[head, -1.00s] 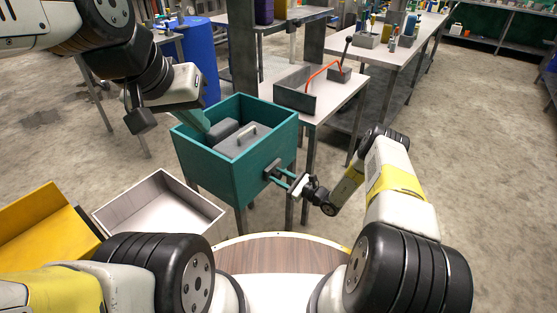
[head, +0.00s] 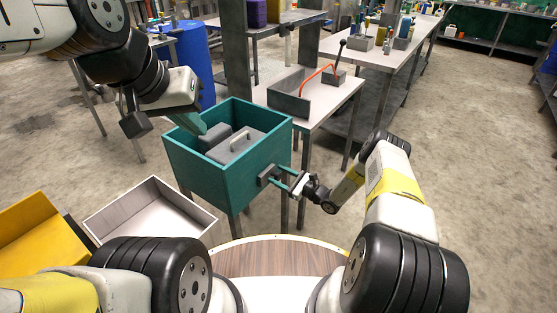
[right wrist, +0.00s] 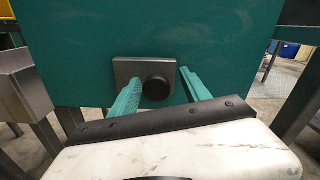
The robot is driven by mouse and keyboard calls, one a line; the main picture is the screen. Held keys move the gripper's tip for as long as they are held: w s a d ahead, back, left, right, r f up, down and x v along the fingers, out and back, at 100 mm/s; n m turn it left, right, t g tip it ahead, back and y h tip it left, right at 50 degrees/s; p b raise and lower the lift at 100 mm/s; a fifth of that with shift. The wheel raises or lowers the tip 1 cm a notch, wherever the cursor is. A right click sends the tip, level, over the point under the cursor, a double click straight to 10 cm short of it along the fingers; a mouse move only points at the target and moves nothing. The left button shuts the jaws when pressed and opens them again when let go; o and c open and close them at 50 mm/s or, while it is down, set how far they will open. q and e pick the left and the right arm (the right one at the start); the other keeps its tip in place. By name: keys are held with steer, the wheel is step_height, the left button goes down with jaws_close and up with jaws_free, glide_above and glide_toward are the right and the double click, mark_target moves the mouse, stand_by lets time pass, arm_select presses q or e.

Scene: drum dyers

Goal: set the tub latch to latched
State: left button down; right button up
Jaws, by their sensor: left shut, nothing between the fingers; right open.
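The teal tub (head: 225,180) stands on legs in front of me, with grey blocks inside, one with a handle (head: 240,141). On its side facing my right arm is a grey plate (right wrist: 125,68) with a round black knob (right wrist: 156,87), apparently the latch. Its marking cannot be read. My right gripper (right wrist: 159,78) is open, its teal fingers on either side of the knob, apparently not gripping it. The right gripper (head: 283,175) also shows in the head view beside the tub. My left gripper (head: 192,124) is shut and empty at the tub's back left rim.
A pale open box (head: 150,220) and a yellow bin (head: 40,235) stand at the left. Behind the tub is a table with a grey tray (head: 290,100), an orange-red bent rod (head: 315,74) and a lever (head: 338,65). The floor at the right is clear.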

steer(key=v, duration=0.7)
steer(key=shift+s+d, duration=0.2)
steer(key=shift+d, duration=0.15)
steer(key=s+a+r+n+g+h, duration=0.1)
steer(key=s+r+n+g, duration=0.3)
steer(key=r, duration=0.6)
steer(key=s+a+r+n+g+h, duration=0.1)
steer(key=s+r+n+g, duration=0.3)
steer(key=r, duration=0.7)
steer(key=s+a+r+n+g+h, duration=0.1)
steer(key=r+n+g, duration=0.1)
steer(key=r+n, duration=0.6)
steer(key=s+d+r+n+t+h, duration=0.2)
steer(key=s+d+r+n+h, duration=0.1)
steer(key=s+r, duration=0.6)
steer(key=s+d+r+n+t+h, duration=0.3)
steer(key=s+d+r+h, duration=0.3)
steer(key=s+r, duration=0.4)
steer(key=s, duration=0.5)
steer(key=shift+r+n+t, duration=0.2)
steer(key=shift+n+t, duration=0.1)
steer(key=shift+n, duration=0.1)
